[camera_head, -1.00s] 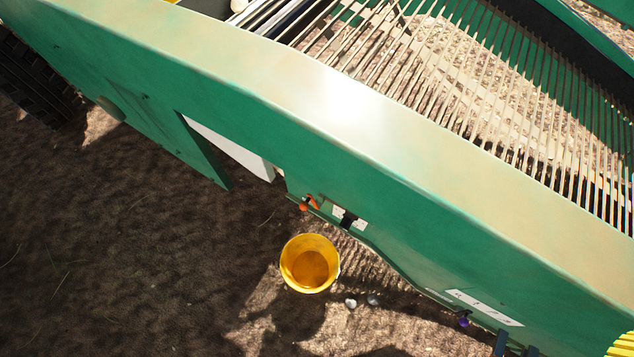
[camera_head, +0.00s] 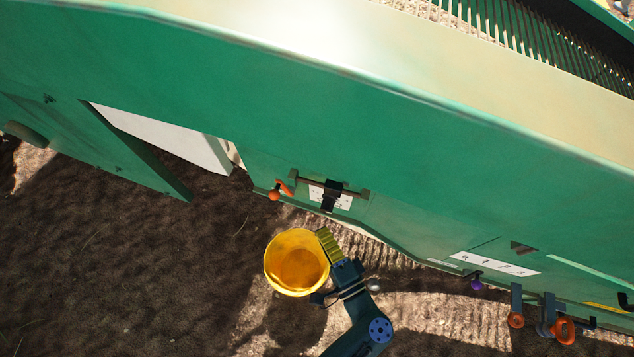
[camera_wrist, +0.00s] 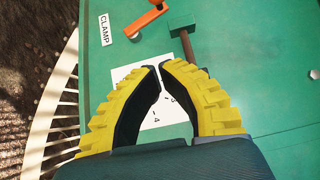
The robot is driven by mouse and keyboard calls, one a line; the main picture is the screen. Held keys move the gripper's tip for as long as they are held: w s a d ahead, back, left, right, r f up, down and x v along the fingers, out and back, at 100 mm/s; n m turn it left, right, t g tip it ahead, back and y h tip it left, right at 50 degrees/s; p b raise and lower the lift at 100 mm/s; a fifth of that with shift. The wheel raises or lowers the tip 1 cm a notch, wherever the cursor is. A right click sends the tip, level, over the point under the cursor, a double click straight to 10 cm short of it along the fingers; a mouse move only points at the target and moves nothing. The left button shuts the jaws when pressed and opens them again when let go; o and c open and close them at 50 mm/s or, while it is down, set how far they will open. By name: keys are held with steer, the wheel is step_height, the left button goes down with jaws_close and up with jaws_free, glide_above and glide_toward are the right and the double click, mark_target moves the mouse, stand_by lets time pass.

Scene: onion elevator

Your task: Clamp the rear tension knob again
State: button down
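An orange clamp lever (camera_head: 284,186) with a round orange knob (camera_head: 274,195) sits on the green side panel. In the wrist view, the orange lever (camera_wrist: 145,20) is at the top, beside a CLAMP label (camera_wrist: 105,30). A white scale plate (camera_head: 343,202) lies right of it with a black slider (camera_head: 331,195) on a rod. My gripper (camera_head: 323,233) is below the plate in the head view. In the wrist view, my gripper's yellow fingers (camera_wrist: 158,66) nearly meet at the tips over the scale plate (camera_wrist: 165,110), with nothing visible between them. The fingers hide part of the plate and rod.
A yellow bucket (camera_head: 297,263) stands on the soil beside my gripper. A purple knob (camera_head: 477,284) and orange knobs (camera_head: 515,320) hang at the panel's lower right. A pale curved slatted part (camera_wrist: 47,110) lies left of the panel in the wrist view.

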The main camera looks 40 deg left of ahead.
steer(key=shift+a+r, duration=0.1)
steer(key=shift+a, duration=0.05)
steer(key=b, duration=0.3)
glide_toward(283, 186)
steer(key=w+a, duration=0.2)
steer(key=w, duration=0.2)
steer(key=a, duration=0.2)
steer(key=s+a, duration=0.1)
steer(key=a, duration=0.1)
steer(key=shift+a, duration=0.1)
steer(key=shift+w, duration=0.1)
